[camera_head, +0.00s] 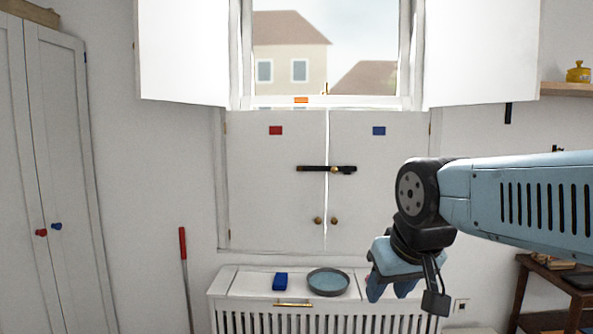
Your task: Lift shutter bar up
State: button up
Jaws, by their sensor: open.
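The shutter bar (318,169) is a dark bar lying level across the seam between two shut white lower shutters, with a brass-coloured spot near its middle. The left shutter (262,200) bears a red patch and the right shutter (385,190) a blue one. Two small brass knobs (326,220) sit below the bar. My gripper (392,288) hangs at the lower right, below and to the right of the bar and apart from it. It is open, pointing down, with blue fingers; nothing shows between them.
A radiator cover (240,284) below the shutters carries a blue block (280,281) and a round grey dish (328,282). Upper shutters (185,50) stand open beside the window. A red-handled stick (183,243) leans at left, near a white wardrobe (55,150). A wooden table (545,285) stands at right.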

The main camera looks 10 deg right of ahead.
aim_at(335, 169)
jog(key=u, duration=0.15)
jog(key=i, duration=1.35)
jog(key=z, duration=0.55)
